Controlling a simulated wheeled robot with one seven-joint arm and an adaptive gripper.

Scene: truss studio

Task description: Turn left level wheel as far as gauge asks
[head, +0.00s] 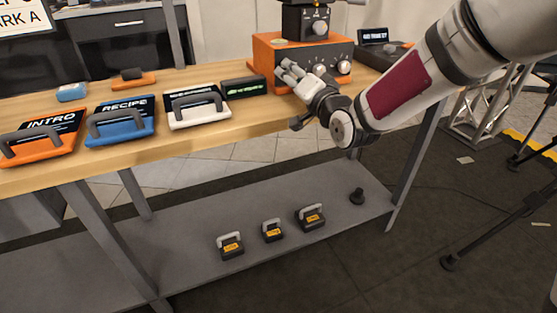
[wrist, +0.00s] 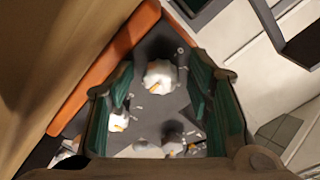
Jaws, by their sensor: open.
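An orange machine (head: 266,55) with a dark front panel stands at the back of the wooden bench. White knobs show on its panel, one at the right (head: 344,67) and one nearer the middle (head: 319,70). My gripper (head: 288,74) is in front of the panel's left part and hides it. In the wrist view, my gripper (wrist: 160,64) is open, with green-padded fingers on either side of a large white knob (wrist: 158,75) with an orange mark. Smaller white knobs (wrist: 119,121) sit closer to the camera. I cannot tell which knob is the left level wheel, nor read a gauge.
A black unit with a knob (head: 320,27) sits on the machine. A small green-lit display (head: 244,88) stands left of it, and a dark sign (head: 374,36) right. Several handled blocks, such as a blue one (head: 120,124), line the bench. A lower shelf (head: 180,250) holds small weights.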

